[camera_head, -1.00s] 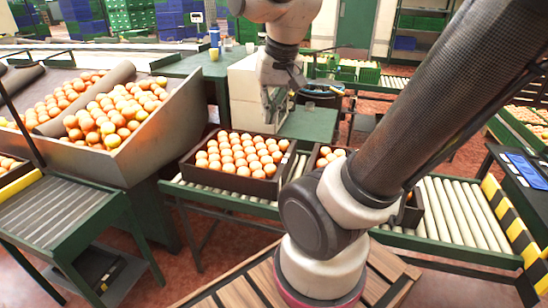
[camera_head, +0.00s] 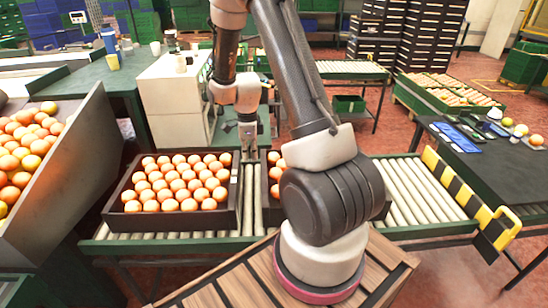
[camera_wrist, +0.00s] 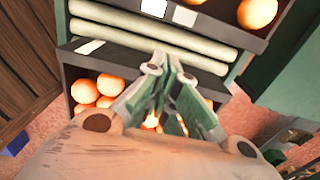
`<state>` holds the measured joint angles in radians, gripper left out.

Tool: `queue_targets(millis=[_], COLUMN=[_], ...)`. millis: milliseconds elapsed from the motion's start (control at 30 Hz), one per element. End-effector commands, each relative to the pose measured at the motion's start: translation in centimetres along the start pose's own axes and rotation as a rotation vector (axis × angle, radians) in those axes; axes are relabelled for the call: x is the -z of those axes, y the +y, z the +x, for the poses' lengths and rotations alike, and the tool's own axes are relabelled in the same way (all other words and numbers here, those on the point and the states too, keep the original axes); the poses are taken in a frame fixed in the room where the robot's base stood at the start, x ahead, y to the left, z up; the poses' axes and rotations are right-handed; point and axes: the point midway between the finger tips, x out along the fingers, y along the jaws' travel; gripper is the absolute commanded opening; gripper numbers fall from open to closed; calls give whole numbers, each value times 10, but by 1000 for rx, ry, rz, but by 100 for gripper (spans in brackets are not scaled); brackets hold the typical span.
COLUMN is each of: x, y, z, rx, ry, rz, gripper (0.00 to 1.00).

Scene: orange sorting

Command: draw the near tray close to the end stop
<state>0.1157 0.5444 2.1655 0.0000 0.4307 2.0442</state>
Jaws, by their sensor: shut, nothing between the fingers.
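Two dark trays of oranges sit on the roller conveyor. The left tray (camera_head: 232,205) is in full view; the tray nearer the end stop (camera_head: 265,205) is mostly hidden behind my arm. The yellow-and-black end stop (camera_head: 450,188) crosses the conveyor's right end. My gripper (camera_head: 249,152) is shut and empty, pointing down near the far end of the gap between the trays. In the wrist view the closed fingers (camera_wrist: 172,75) lie over the gap-side edge of the hidden tray (camera_wrist: 78,62), with the left tray (camera_wrist: 130,14) across the rollers. Contact cannot be told.
Bare rollers (camera_head: 420,190) lie between my arm and the end stop. A sloped bin of oranges (camera_head: 75,165) stands left. A white box machine (camera_head: 170,105) stands behind the trays. A dark table (camera_head: 500,165) with blue items is on the right.

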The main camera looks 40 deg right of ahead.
Motion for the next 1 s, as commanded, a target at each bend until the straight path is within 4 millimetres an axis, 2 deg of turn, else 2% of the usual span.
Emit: queue_targets(millis=[233,367,1000], x=[0,0,0], y=[0,0,0], z=[5,16,98], rx=[-2,-3,-3], ry=[1,1,2], rz=[7,7,5], gripper=[0,0,0])
